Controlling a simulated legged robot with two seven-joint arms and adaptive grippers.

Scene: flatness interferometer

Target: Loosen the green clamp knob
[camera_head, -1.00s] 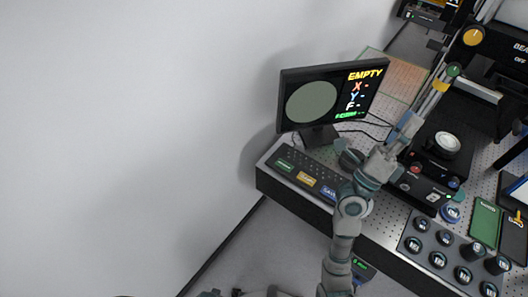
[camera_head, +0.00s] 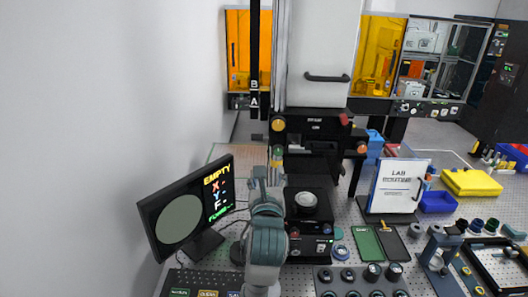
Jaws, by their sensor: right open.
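The green clamp knob (camera_head: 277,152) is a small green knob on the left side of the instrument's column, below an orange-yellow knob (camera_head: 278,125). My right gripper (camera_head: 267,174) is open, pointing away from me, and appears just below the green knob in the picture. Whether the fingers touch the knob or its mount cannot be told. My right arm comes up from the bottom and hides part of the bench behind it. My left gripper is not in view.
A monitor (camera_head: 187,208) reading "EMPTY" stands close left of my arm. A dark stage with a round silver-topped part (camera_head: 306,201) sits close right. A "LAB ROUTINE" sign (camera_head: 400,186) stands further right. Several dark knobs fill a panel (camera_head: 362,285) in front.

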